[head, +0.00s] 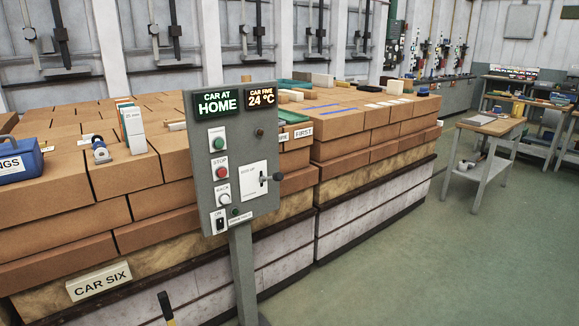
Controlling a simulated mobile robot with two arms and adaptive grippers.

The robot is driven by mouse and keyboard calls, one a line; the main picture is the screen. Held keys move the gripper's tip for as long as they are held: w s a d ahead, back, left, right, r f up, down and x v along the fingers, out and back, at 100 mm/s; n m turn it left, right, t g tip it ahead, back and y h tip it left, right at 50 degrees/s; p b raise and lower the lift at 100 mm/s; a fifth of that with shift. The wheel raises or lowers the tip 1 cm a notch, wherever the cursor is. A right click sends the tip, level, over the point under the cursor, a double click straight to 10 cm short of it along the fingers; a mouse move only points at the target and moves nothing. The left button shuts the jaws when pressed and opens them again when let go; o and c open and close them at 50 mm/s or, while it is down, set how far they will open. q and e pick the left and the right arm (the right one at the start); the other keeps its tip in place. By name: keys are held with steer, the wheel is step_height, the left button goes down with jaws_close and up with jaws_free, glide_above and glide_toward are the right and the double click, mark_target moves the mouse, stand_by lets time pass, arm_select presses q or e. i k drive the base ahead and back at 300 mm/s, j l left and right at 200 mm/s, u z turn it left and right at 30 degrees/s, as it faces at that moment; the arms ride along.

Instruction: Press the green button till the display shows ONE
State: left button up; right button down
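A grey control panel (262,150) stands on a post in front of a brick stack. Its green button (218,143) is at the upper left of the panel face, under a small label. The green-lettered display (217,102) above it reads "CAR AT HOME". A second display (260,97) with amber letters reads "CAR FIVE 24 °C". A red button (221,172) labelled STOP sits below the green one, and a pale knob (224,199) labelled BACK below that. Neither of my grippers shows in the head view, and nothing visible touches the green button.
A black-knobbed lever (277,177) sticks out at the panel's right, and a switch (220,222) sits low. Brick stacks fill the space behind, with a blue box (22,165) on top. Green floor (420,255) is open at right, before a small table (490,125).

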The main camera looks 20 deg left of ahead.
mark_target(219, 143)
steer(key=i+l+u, duration=0.15)
steer(key=i+u, duration=0.35)
steer(key=i+l+u, duration=0.5)
steer(key=i, duration=0.2)
steer(key=i+l+u, duration=0.8)
steer(key=l+u, duration=0.15)
steer(key=l, duration=0.4)
